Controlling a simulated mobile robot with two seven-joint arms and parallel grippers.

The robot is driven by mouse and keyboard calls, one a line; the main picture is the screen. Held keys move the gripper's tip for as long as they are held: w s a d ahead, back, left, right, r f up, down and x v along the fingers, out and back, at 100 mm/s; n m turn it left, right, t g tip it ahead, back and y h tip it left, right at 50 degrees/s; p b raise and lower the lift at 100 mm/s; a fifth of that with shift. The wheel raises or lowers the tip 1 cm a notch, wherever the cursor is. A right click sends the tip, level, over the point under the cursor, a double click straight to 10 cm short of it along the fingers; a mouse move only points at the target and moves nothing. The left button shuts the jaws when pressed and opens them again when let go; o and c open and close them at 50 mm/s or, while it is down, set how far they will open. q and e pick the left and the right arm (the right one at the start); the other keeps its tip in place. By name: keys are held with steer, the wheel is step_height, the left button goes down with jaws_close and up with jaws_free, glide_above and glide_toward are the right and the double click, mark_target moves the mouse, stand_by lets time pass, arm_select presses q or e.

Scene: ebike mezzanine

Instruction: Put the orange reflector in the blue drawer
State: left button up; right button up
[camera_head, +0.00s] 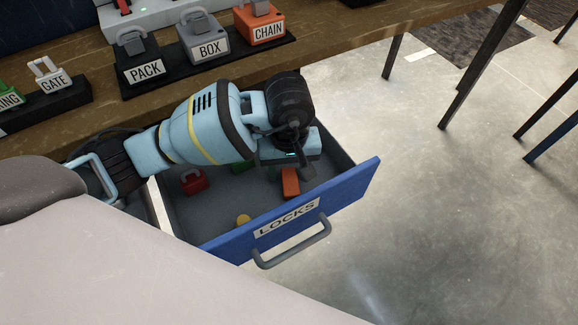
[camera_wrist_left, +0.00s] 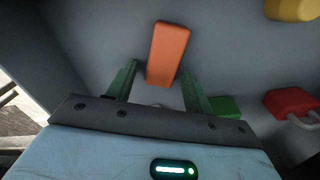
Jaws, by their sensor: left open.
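The blue drawer (camera_head: 345,195), labelled LOCKS, is pulled open below the wooden bench. The orange reflector (camera_head: 290,182), a small oblong block, is inside it near the front panel. My left gripper (camera_head: 298,168) reaches down into the drawer over the reflector. In the left wrist view the reflector (camera_wrist_left: 166,53) shows at and beyond the tips of the spread fingers (camera_wrist_left: 158,72), with gaps at its sides. The gripper is open and holds nothing. My gripper hides part of the drawer's far right interior. My right gripper is not in view.
In the drawer lie a red padlock (camera_head: 194,181), a yellow item (camera_head: 243,220) and a partly hidden green item (camera_head: 243,167). Labelled locks, such as the orange CHAIN lock (camera_head: 262,27), stand on the bench above (camera_head: 335,32). The floor right of the drawer is clear.

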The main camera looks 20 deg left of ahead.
mark_target(289, 172)
arm_select(q)
step_height(289, 172, up, 12)
steer(key=p, duration=0.1)
steer(key=shift+r, duration=0.15)
stand_by(0.4)
